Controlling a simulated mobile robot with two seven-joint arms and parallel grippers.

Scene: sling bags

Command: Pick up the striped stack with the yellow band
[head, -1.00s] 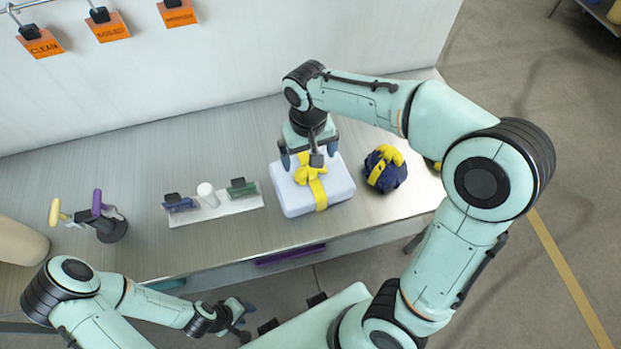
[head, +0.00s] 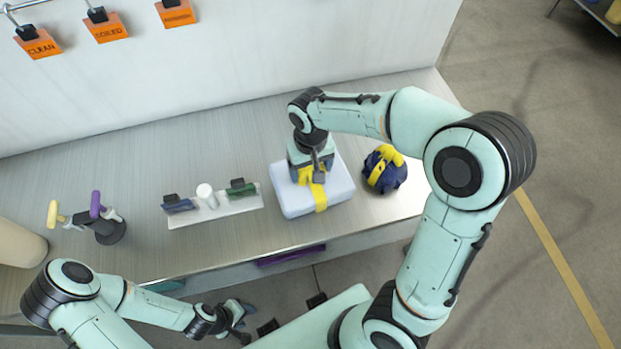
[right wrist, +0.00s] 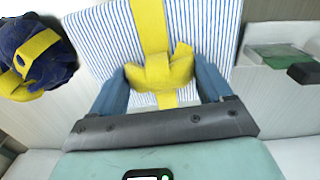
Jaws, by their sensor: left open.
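The striped stack (head: 290,200) is a pale, squarish bundle on the bench with a yellow band (head: 321,197) and a knot on top. The right wrist view shows its blue and white stripes (right wrist: 205,30) and the yellow knot (right wrist: 160,75). My right gripper (head: 312,176) is over the stack from above. Its fingers (right wrist: 160,85) stand apart on both sides of the knot, close to its ends; whether they touch it is unclear. My left gripper (head: 243,312) is open and empty, low in front of the bench.
A dark blue bundle with a yellow band (head: 384,170) stands right of the stack. A white tray (head: 232,208) with small items lies to its left. A dark stand with yellow and purple handles (head: 108,229) is further left. Orange tags (head: 107,27) hang along the wall.

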